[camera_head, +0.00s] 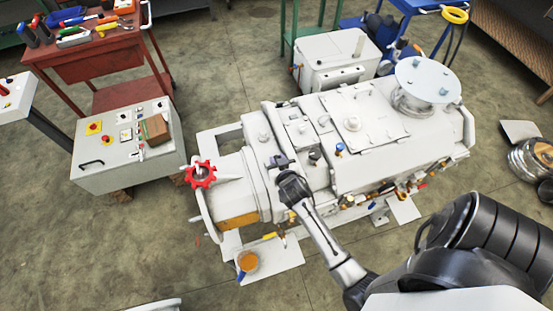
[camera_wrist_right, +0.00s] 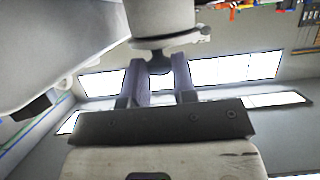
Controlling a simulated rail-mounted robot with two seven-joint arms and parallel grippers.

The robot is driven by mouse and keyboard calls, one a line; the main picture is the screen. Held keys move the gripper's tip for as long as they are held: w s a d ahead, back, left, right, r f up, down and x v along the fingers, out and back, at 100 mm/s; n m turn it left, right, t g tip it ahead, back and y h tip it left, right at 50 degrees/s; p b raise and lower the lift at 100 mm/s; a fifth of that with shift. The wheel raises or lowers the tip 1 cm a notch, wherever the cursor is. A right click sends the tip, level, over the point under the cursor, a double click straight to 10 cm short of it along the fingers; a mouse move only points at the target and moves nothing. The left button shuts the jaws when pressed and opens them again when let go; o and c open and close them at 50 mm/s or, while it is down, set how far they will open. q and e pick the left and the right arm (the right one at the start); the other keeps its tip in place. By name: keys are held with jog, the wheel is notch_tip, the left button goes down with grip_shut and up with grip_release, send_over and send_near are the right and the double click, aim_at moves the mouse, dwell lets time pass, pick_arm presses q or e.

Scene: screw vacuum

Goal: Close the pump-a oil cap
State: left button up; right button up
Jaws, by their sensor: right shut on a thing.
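The white vacuum pump (camera_head: 380,120) fills the middle of the head view, with a red handwheel (camera_head: 200,174) at its left end. My right gripper (camera_head: 278,160) is at the pump's near left upper part. My left gripper is not in view.
A grey control box (camera_head: 128,145) stands left of the pump. A red tool cart (camera_head: 95,55) is behind it. A yellow-orange cup (camera_head: 248,262) stands on a white plate at the front. A metal canister (camera_head: 533,158) is at the right.

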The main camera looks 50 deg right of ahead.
jog(key=shift+f, duration=0.15)
dwell(0.3)
jog(key=o, duration=0.9)
jog(key=shift+r, duration=0.45)
jog(key=r, duration=0.2)
jog(key=r+p, duration=0.1)
jog(key=r, duration=0.1)
jog(key=shift+s+d, duration=0.15)
jog(key=shift+s, duration=0.15)
jog(key=s+d+r, duration=0.2)
jog(key=s+r, duration=0.1)
jog(key=s, duration=0.2)
jog(key=s+d+r+p, duration=0.1)
jog(key=s+r, duration=0.2)
jog(key=s, duration=0.2)
jog(key=shift+s+d, duration=0.25)
jog(key=shift+d, duration=0.1)
